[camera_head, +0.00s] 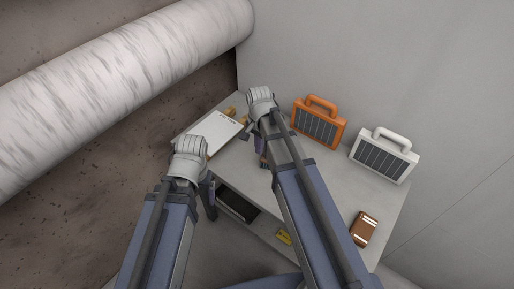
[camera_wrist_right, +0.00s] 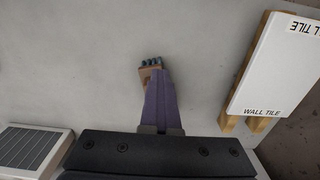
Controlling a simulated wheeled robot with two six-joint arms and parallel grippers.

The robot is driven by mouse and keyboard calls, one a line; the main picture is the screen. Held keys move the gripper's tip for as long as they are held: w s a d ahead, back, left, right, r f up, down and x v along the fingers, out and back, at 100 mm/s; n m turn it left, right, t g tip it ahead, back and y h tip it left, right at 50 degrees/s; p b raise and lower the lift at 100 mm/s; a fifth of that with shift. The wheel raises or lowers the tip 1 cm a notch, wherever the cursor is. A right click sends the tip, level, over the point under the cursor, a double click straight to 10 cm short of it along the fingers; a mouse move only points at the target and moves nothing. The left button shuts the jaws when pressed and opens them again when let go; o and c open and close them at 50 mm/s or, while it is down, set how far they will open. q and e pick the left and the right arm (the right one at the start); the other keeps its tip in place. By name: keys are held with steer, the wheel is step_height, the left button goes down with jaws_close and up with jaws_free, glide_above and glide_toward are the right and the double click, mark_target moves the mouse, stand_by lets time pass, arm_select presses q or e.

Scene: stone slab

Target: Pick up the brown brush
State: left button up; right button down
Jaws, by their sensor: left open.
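In the right wrist view, a small tan-brown brush (camera_wrist_right: 149,72) with dark bluish bristles lies at the tip of my right gripper (camera_wrist_right: 158,72). The purple fingers cover part of it. Their overlap hides whether they are apart or closed on it. In the head view, my right gripper (camera_head: 262,152) is low over the grey slab, mostly hidden by its own arm, with only a trace of brown beside it. My left gripper (camera_head: 208,193) is open and empty at the slab's front left edge, away from the brush.
The slab (camera_head: 352,183) holds a white wall tile (camera_head: 214,131) on wooden blocks at left. An orange panel case (camera_head: 318,127) and a white one (camera_head: 384,158) stand at the back. A brown item with white marks (camera_head: 363,229) lies at right. The middle right is clear.

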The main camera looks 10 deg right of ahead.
steer(key=shift+d, duration=0.1)
steer(key=c, duration=1.5)
jaws_free()
steer(key=o, duration=1.2)
steer(key=shift+d, duration=0.1)
